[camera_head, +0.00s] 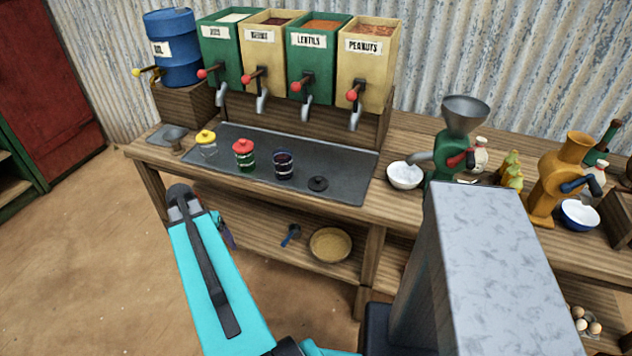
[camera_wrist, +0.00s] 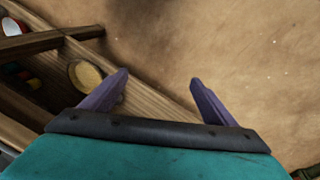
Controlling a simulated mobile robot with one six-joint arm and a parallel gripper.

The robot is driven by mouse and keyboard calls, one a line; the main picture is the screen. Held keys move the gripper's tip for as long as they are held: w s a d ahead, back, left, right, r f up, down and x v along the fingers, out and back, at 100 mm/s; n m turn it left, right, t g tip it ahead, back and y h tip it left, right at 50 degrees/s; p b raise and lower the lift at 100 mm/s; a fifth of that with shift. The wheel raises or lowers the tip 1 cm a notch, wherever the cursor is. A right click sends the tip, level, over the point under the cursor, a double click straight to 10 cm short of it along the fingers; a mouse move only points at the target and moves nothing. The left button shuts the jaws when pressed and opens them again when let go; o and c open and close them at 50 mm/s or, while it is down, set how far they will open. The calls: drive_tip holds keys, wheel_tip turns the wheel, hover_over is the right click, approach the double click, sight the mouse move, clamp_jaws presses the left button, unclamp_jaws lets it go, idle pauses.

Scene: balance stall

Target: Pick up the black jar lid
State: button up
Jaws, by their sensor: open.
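The black jar lid (camera_head: 318,184) lies flat on the grey metal tray (camera_head: 345,190) set in the counter, to the right of an uncapped jar with dark contents (camera_head: 283,165). My turquoise arm reaches up from the bottom of the head view. My gripper (camera_head: 228,236) is in front of the counter, well left of the lid and apart from it. In the wrist view the two purple fingers (camera_wrist: 157,92) are spread with nothing between them. The lid does not show in the wrist view.
A red-lidded jar (camera_head: 244,154) and a yellow-lidded jar (camera_head: 206,144) stand left on the tray. Dispensers with spouts (camera_head: 355,118) hang behind it. A white bowl (camera_head: 404,175) and a green grinder (camera_head: 452,150) stand to the right. A basket (camera_head: 330,245) sits on the lower shelf.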

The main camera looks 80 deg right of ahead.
drive_tip(key=s+d+r+m+h+p, duration=0.1)
drive_tip(key=s+d+r+m, duration=0.3)
drive_tip(key=s+d+r, duration=0.6)
drive_tip(key=s+d+r+m+g+h+p, duration=0.1)
drive_tip(key=s+d+r+m, duration=0.4)
drive_tip(key=s+d+r, duration=0.5)
drive_tip(key=s+r, duration=0.4)
drive_tip(key=s, duration=0.2)
drive_tip(key=p, duration=0.2)
hover_over(311, 187)
drive_tip(key=shift+f, duration=3.9)
